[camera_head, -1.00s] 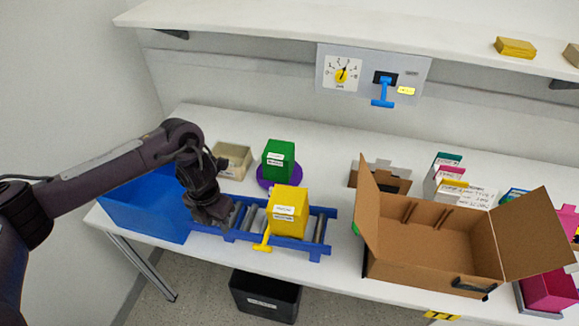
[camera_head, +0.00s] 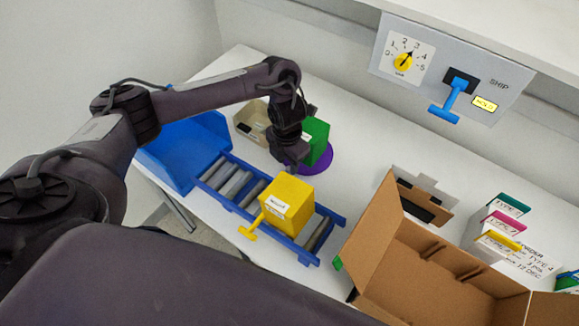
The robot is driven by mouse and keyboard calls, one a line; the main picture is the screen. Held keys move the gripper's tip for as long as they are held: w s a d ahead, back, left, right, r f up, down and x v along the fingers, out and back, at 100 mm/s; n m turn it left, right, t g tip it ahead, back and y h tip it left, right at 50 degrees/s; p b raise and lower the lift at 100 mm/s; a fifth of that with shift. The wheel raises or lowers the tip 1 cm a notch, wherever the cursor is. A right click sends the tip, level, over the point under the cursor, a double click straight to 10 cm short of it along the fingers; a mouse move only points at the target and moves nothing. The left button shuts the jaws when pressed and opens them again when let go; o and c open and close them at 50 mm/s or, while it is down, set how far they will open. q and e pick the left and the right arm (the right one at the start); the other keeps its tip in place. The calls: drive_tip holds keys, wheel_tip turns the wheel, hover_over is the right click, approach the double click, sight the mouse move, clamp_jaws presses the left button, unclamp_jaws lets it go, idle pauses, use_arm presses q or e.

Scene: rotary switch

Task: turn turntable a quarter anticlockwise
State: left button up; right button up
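The purple turntable (camera_head: 322,162) is a round disc on the white table, behind the blue roller conveyor. A green box (camera_head: 317,138) stands on it. My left gripper (camera_head: 291,163) points down at the left side of the green box, over the turntable's left part. The arm hides part of the box and disc. I cannot tell whether the fingers touch the box or how far apart they are. My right gripper is not in view.
A yellow box (camera_head: 288,203) with a yellow handle sits on the roller conveyor (camera_head: 323,232). A blue bin (camera_head: 180,150) and a beige tray (camera_head: 249,122) lie left. An open cardboard box (camera_head: 400,262) stands right. A wall panel (camera_head: 452,65) with dial and blue lever is above.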

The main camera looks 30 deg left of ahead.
sight(288, 166)
use_arm(q)
drive_tip(key=shift+f+p, duration=0.35)
drive_tip(key=shift+f, duration=0.35)
drive_tip(key=shift+w+d+f, duration=0.1)
drive_tip(key=shift+w+f, duration=0.05)
drive_tip(key=shift+f, duration=0.65)
drive_tip(key=shift+c, duration=0.6)
clamp_jaws()
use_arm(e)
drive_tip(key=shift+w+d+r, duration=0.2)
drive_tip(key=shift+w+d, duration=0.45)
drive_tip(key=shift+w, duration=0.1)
